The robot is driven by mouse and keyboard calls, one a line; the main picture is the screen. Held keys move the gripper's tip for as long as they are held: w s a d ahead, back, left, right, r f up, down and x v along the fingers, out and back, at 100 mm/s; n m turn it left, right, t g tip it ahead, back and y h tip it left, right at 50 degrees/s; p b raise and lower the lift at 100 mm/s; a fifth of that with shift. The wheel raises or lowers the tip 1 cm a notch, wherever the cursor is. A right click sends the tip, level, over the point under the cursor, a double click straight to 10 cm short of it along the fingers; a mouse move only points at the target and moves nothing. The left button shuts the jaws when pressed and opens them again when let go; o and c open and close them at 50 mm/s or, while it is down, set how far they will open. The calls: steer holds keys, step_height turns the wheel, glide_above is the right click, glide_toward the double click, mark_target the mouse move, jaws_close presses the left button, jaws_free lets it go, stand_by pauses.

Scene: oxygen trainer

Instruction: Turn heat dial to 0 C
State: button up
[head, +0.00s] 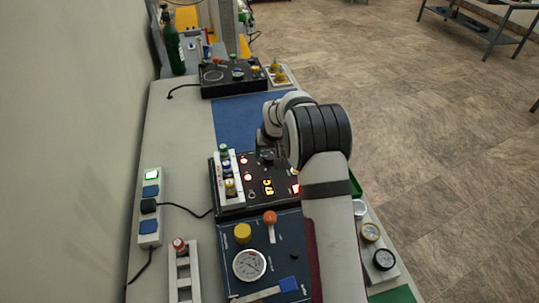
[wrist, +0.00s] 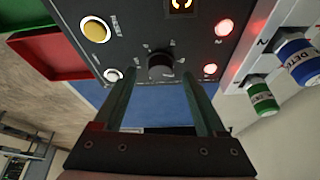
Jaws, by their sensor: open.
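The heat dial is a round black knob (wrist: 160,66) with small markings around it on a dark control panel in the wrist view. My gripper (wrist: 159,76) is open. Its two fingers show to the left and right of the dial, with a gap to each side; I cannot tell whether the tips reach down around it. In the head view the dial (head: 267,157) shows on the black control box (head: 236,207), close to my wrist. The box's orange digital display (head: 268,187) is lit, but its reading is too small to read surely.
A yellow reset button (wrist: 95,29) and lit red lamps (wrist: 224,27) flank the dial. A white rack holds a green-capped fitting (wrist: 262,96) and a blue one (wrist: 298,60). A red tray (wrist: 50,54) lies beyond the panel. A blue mat (head: 238,122) is clear behind the box.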

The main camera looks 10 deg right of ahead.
steer(key=shift+x, duration=1.1)
jaws_close()
